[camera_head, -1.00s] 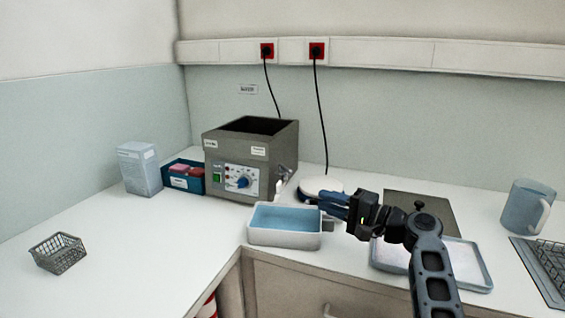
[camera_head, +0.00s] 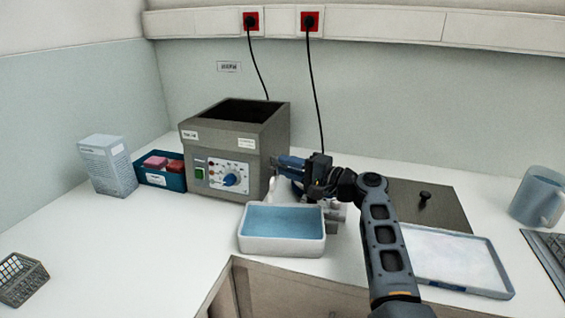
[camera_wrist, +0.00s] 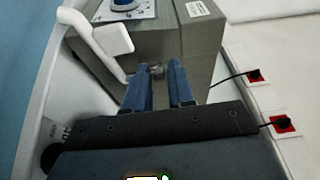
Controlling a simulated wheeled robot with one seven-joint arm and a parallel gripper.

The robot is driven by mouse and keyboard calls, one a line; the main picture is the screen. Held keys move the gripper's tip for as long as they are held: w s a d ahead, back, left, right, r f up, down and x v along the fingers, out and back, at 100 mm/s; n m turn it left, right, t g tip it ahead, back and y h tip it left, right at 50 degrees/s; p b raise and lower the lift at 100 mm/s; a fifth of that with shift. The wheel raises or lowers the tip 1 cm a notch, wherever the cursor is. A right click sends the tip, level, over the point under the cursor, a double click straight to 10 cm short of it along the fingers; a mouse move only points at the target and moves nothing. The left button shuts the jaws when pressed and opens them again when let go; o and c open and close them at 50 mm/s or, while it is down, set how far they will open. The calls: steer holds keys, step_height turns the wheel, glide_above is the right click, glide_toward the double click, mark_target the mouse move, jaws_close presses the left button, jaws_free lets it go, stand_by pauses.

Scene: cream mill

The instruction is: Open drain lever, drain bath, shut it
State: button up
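The bath is a grey box (camera_head: 235,145) with a dark open top and a control panel on its front. A white tub (camera_head: 282,243) with blue liquid stands in front of its right corner. A white spout or lever part (camera_head: 272,188) shows at the bath's right side, and larger in the wrist view (camera_wrist: 112,38). My gripper (camera_head: 283,162) is beside that side of the bath and covers part of the drain fitting. In the wrist view its two blue fingers (camera_wrist: 162,75) are apart, with a small grey metal fitting (camera_wrist: 156,70) just past their tips. I cannot tell whether they touch it.
A blue box with pink items (camera_head: 160,181) and a pale carton (camera_head: 108,165) stand left of the bath. A wire basket (camera_head: 22,278) is at far left. A grey plate (camera_head: 425,205), a tray (camera_head: 455,262) and a mug (camera_head: 537,195) are on the right.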

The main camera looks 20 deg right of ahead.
steer(key=shift+x, duration=0.9)
steer(key=shift+c, duration=0.2)
jaws_close()
steer(key=shift+f, duration=0.15)
